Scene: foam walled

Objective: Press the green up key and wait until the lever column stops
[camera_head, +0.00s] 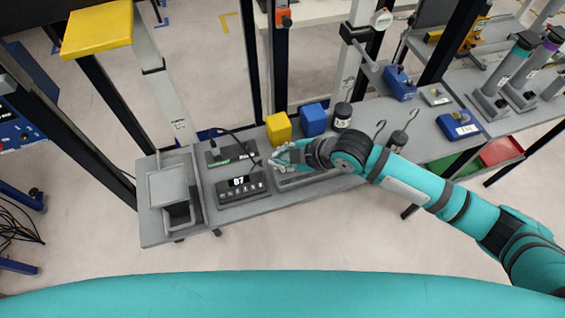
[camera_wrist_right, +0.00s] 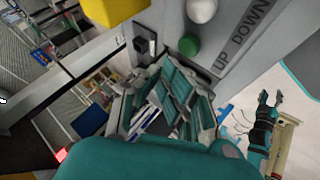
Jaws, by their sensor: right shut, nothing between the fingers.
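The green up key (camera_wrist_right: 189,45) shows in the right wrist view on a grey panel, beside the word UP. A white key (camera_wrist_right: 201,10) sits beyond it, near the word DOWN. My right gripper (camera_wrist_right: 178,88) is shut and empty, its fingertips a little below the green key in the picture; I cannot tell any contact. In the head view my right gripper (camera_head: 280,157) is low over the grey bench, and hides the keys. A teal-and-black gripper, my left one (camera_wrist_right: 268,98), shows small at the right of the wrist view with fingers apart. I cannot tell which post is the lever column.
A control box with a display (camera_head: 242,187) stands left of my right gripper. A yellow cube (camera_head: 278,128), a blue cube (camera_head: 313,120) and a dark weight (camera_head: 342,116) stand behind it. A yellow-topped post (camera_head: 97,30) rises at left. The floor in front is clear.

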